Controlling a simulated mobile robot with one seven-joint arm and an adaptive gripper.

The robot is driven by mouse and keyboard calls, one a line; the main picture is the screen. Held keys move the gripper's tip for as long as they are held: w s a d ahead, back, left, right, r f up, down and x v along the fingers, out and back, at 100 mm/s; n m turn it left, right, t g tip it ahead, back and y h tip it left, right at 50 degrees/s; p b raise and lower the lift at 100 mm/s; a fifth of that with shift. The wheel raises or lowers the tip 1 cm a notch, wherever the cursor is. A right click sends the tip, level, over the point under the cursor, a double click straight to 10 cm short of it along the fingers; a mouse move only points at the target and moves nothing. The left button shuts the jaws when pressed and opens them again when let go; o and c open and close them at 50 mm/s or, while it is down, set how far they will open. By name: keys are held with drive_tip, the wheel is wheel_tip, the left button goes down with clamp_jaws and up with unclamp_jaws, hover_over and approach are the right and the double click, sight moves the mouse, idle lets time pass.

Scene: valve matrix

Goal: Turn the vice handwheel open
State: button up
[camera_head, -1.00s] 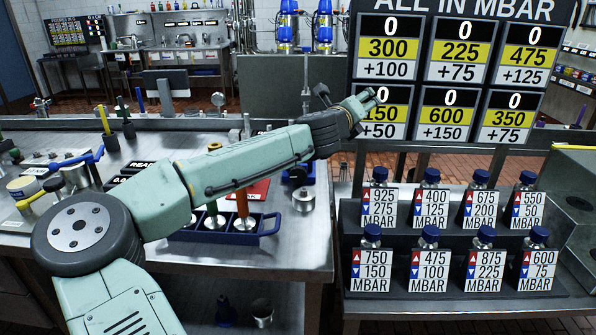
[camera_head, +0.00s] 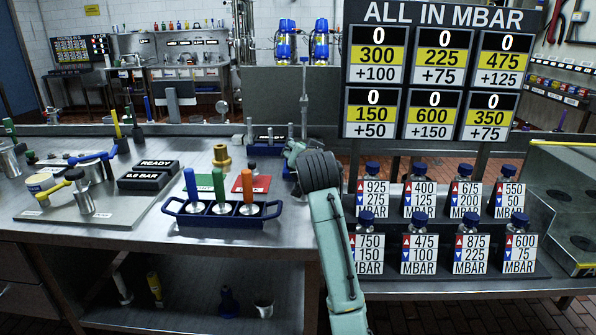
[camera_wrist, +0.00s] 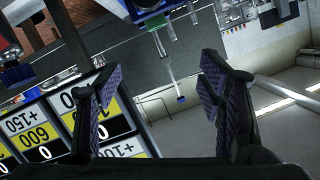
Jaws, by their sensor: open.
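My gripper (camera_wrist: 152,85) is open in the wrist view, with its two ridged fingers wide apart and nothing between them. The rest is hidden by my arm, and I cannot make out the handwheel. The wrist view shows a blue fixture (camera_wrist: 150,8) at the top, apart from the fingers; I cannot tell whether it is the vice.
A blue tray (camera_head: 172,207) with three coloured-handled tools stands left of my arm. A red mat (camera_head: 262,184) and a brass fitting (camera_head: 222,158) lie behind it. Several labelled bottles (camera_head: 417,222) stand on a rack at right, below the pressure board (camera_head: 440,12).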

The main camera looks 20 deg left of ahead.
drive_tip(key=shift+n+g, duration=0.4)
drive_tip(key=shift+g, duration=0.2)
drive_tip(key=f, duration=0.5)
drive_tip(key=shift+s+a+f, duration=0.15)
drive_tip(key=shift+s+f, duration=0.05)
drive_tip(key=shift+s, duration=0.15)
drive_tip(key=shift+w+a+f, duration=0.15)
drive_tip(key=shift+f, duration=0.1)
drive_tip(key=p+x, duration=0.3)
drive_tip(key=x, duration=0.5)
drive_tip(key=shift+w+a, duration=0.1)
drive_tip(key=shift+w, duration=0.2)
drive_tip(key=shift+x, duration=0.85)
drive_tip(key=shift+c, duration=0.4)
drive_tip(key=c, duration=1.1)
drive_tip(key=shift+o, duration=0.2)
